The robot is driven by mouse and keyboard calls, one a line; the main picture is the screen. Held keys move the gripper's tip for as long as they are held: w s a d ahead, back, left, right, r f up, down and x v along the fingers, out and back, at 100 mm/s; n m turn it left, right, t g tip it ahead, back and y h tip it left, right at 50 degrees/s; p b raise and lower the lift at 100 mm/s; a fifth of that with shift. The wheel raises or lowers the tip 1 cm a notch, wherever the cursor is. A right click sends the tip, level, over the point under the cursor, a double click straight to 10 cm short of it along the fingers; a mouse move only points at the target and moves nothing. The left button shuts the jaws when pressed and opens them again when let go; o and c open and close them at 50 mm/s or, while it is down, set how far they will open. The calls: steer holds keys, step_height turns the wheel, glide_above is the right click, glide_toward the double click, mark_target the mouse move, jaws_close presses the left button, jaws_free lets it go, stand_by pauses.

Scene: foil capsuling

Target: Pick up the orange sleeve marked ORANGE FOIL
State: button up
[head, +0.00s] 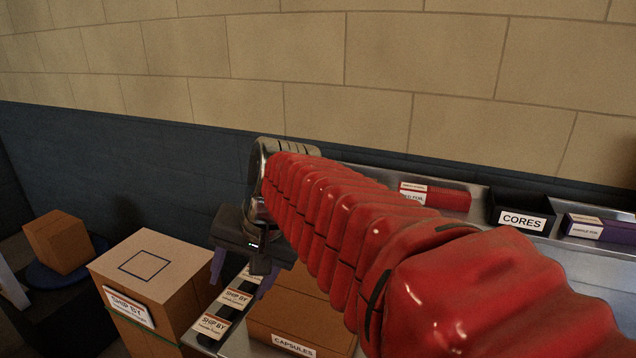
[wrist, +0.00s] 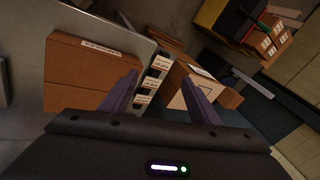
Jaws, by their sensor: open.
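I see no sleeve marked ORANGE FOIL in either view; my arm covers part of the bench in the head view. A red sleeve (head: 448,199) with a partly covered label ending in "ED FOIL" lies at the back of the bench. A purple sleeve (head: 597,228) with a white label lies at the far right. My gripper (head: 243,276) is open and points down above the bench's left end, near the labelled SHIP BY stacks and far left of both sleeves. In the wrist view my gripper (wrist: 158,76) has its two purple fingers apart with nothing held between them.
A CAPSULES carton (head: 300,308) stands beside my gripper; it also shows in the wrist view (wrist: 88,80). SHIP BY slots (head: 226,308) and a tall SHIP BY carton (head: 150,268) are to the left. A black CORES bin (head: 522,204) stands between the sleeves. Bare bench shows at right.

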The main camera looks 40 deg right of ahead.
steer(key=w+d+r+m+t+y, duration=0.1)
steer(key=w+d+r+m+y, duration=0.1)
steer(key=w+d+m, duration=0.75)
steer(key=w+d+r+m+t+y, duration=0.15)
steer(key=w+d+m, duration=0.25)
steer(key=d, duration=1)
steer(key=s+d+m+t, duration=0.1)
steer(key=d+m, duration=0.2)
steer(key=d, duration=0.6)
steer(key=s+d+f+m+t, duration=0.1)
steer(key=s+d+m+t, duration=0.1)
steer(key=d, duration=0.7)
steer(key=s+d+m+t, duration=0.1)
steer(key=d+m, duration=0.3)
steer(key=d, duration=0.4)
steer(key=shift+s+d+f+t, duration=0.3)
steer(key=shift+d+t, duration=0.1)
steer(key=shift+t, duration=0.25)
steer(key=shift+w, duration=0.1)
steer(key=shift+x, duration=4.3)
steer(key=shift+a, duration=0.15)
